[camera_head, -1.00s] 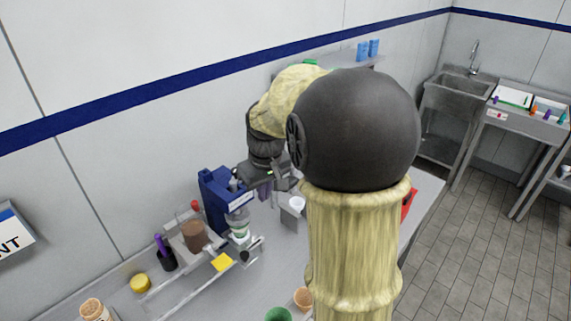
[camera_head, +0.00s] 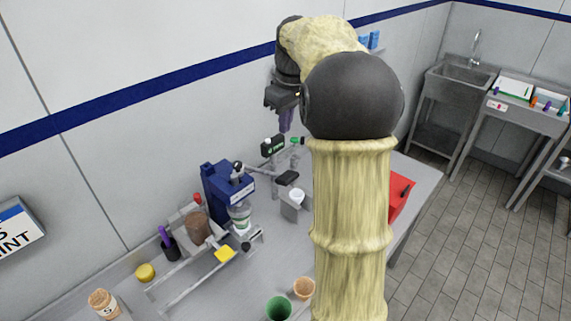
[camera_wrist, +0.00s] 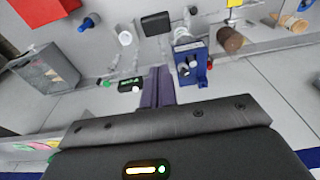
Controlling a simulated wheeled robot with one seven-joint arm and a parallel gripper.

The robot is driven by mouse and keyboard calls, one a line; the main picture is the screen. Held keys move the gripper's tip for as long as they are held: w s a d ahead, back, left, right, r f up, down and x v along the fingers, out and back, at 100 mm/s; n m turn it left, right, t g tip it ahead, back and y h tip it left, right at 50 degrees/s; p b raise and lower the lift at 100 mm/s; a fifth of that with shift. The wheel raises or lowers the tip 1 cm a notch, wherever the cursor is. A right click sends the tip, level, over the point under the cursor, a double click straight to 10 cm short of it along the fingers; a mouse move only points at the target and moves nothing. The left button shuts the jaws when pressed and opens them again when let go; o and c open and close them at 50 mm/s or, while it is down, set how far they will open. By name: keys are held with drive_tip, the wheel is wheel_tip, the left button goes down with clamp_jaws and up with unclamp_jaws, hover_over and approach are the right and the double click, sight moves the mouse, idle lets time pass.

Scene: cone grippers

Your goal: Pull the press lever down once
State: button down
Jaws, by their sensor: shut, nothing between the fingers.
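The blue press (camera_head: 222,190) stands on the bench against the wall. It also shows in the wrist view (camera_wrist: 188,62). A short rod with a dark knob (camera_head: 238,167) stands up at its top; I cannot tell for certain that this is the lever's handle. A pale clear cup-like part (camera_head: 240,216) sits under the press front. My gripper (camera_head: 285,125) is above the bench, up and to the right of the press, apart from it. Its purple fingers (camera_wrist: 157,82) are together and hold nothing. My arm hides part of the bench.
A small black display (camera_head: 272,146) on a stand is below my gripper. A brown cylinder (camera_head: 196,228), a dark cup of purple pens (camera_head: 170,248) and a yellow block (camera_head: 225,254) are near the press. A red bin (camera_head: 398,194) is right of my arm.

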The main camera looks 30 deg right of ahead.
drive_tip(key=p, duration=0.2)
hover_over(284, 175)
drive_tip(key=f, duration=0.9)
drive_tip(key=shift+w+a+f, duration=0.2)
drive_tip(key=shift+w, duration=0.15)
drive_tip(key=f, duration=0.1)
drive_tip(key=f+p, duration=0.1)
drive_tip(key=s+f, duration=0.1)
drive_tip(key=shift+s+d+f+p, duration=0.1)
drive_tip(key=shift+d+f+p, duration=0.15)
drive_tip(key=shift+d+p, duration=0.05)
drive_tip(key=shift+f, duration=0.1)
